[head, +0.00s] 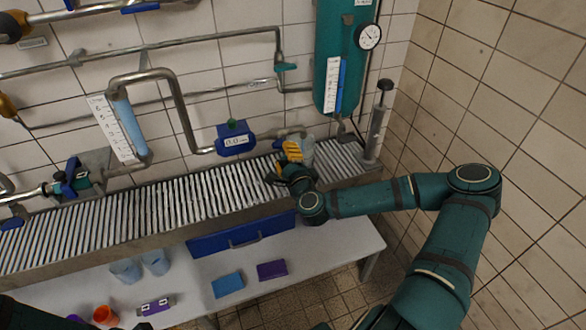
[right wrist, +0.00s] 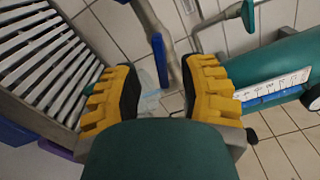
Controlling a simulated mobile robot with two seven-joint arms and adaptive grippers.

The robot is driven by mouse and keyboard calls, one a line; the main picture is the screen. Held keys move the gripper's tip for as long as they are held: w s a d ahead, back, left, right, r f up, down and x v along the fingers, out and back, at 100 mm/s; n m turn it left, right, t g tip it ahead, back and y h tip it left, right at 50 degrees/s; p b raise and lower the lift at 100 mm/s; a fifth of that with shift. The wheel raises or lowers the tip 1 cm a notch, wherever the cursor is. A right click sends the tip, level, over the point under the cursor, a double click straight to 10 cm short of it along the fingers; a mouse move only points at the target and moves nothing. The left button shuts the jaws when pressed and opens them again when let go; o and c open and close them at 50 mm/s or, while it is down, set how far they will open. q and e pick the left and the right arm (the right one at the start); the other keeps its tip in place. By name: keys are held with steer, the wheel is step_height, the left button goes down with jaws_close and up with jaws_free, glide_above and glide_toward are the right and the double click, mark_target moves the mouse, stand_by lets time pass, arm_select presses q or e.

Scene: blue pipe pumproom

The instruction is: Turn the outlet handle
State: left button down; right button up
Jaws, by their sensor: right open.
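My right gripper (head: 290,150) has yellow padded fingers and is over the slatted rack, near the wall and just left of the teal tank. In the right wrist view its fingers (right wrist: 167,92) are spread apart with nothing gripped. A blue handle (right wrist: 160,60), which looks like the outlet handle, lies along a grey pipe (right wrist: 172,65) ahead of the gap between the fingers. I see no contact. In the head view the handle (head: 288,132) shows only as a small blue piece behind the gripper. My left gripper is not clearly visible.
A clear container (head: 307,150) stands on the slatted rack (head: 150,215) beside the gripper. A blue flow meter (head: 235,139) is to the left. The teal tank (head: 343,60) and a grey hand pump (head: 378,120) are to the right. The tiled side wall (head: 500,90) limits room there.

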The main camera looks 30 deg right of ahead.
steer(key=v, duration=0.7)
steer(key=shift+s, duration=0.1)
stand_by(7.2)
